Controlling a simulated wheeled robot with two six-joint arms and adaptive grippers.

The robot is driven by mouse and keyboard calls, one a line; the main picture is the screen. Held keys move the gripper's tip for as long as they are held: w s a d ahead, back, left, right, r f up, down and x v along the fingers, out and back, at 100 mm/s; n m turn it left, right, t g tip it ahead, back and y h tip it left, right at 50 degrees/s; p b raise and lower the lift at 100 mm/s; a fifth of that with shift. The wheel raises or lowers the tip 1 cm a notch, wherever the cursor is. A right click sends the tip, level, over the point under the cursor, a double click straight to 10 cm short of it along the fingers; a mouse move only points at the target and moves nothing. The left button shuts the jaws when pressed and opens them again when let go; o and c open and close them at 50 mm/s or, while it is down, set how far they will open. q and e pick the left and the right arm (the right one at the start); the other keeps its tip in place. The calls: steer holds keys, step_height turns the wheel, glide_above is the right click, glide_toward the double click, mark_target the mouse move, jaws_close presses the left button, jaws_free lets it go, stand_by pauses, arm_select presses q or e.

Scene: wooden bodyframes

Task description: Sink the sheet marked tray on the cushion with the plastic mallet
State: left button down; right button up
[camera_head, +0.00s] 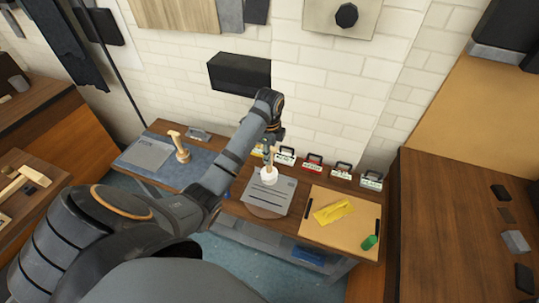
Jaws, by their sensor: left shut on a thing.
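A grey sheet (282,193) with dark marks lies on a round brown cushion (264,212) in the middle of the bench; its lettering is too small to read. My left gripper (269,150) points down above the sheet's upper left part and is shut on the upright handle of the plastic mallet. The mallet's white head (268,175) is over the sheet's upper left corner; I cannot tell whether it touches. My right gripper is not in view.
Another grey sheet (147,154) and a wooden mallet (182,153) are on the blue mat at left. A tan board (310,226) at right bears a yellow tool (333,212) and a green cylinder (369,242). Several small labelled boxes (313,164) line the wall side.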

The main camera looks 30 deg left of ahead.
mark_target(270, 171)
arm_select(q)
step_height(270, 171, down, 9)
steer(key=b, duration=0.3)
steer(key=shift+f+b, duration=0.1)
steer(key=shift+b, duration=0.25)
step_height(270, 171, up, 4)
steer(key=p, duration=0.4)
steer(key=shift+w+f, duration=0.1)
steer(key=shift+f, duration=0.1)
step_height(270, 171, up, 6)
steer(key=shift+f, duration=0.2)
